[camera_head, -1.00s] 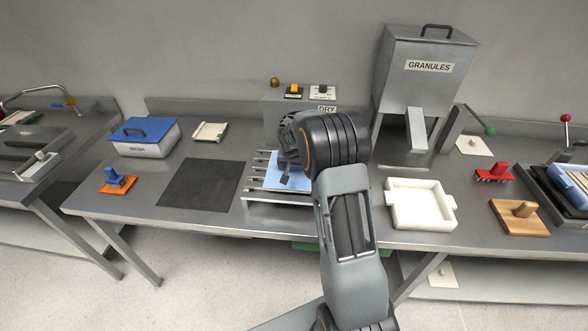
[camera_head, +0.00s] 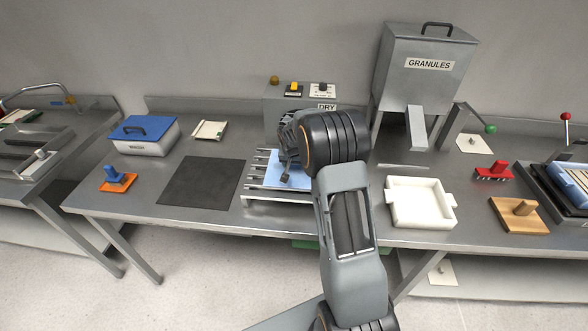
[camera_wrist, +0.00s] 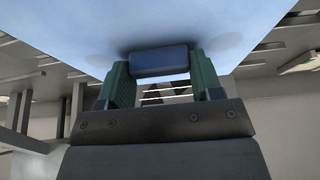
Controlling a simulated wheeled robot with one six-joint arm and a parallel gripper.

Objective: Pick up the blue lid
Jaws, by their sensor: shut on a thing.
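A pale blue flat plate, which I take for the blue lid (camera_head: 297,183), shows below my wrist at the slatted metal rack in the head view. My arm hides part of it. In the wrist view the lid (camera_wrist: 200,18) fills the top of the picture, and its darker blue handle (camera_wrist: 160,61) sits between the green finger pads of my gripper (camera_wrist: 162,76). My gripper is shut on this handle. I cannot tell whether the lid touches the rack. A white box at the left has another, deeper blue top (camera_head: 143,128) with a dark handle.
The slatted rack (camera_head: 262,180) lies under my wrist. A dark mat (camera_head: 200,183) is left of it, and a white square tray (camera_head: 420,203) is right. The granules hopper (camera_head: 425,75) and the DRY unit (camera_head: 290,105) stand behind. The bench's front middle-left is clear.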

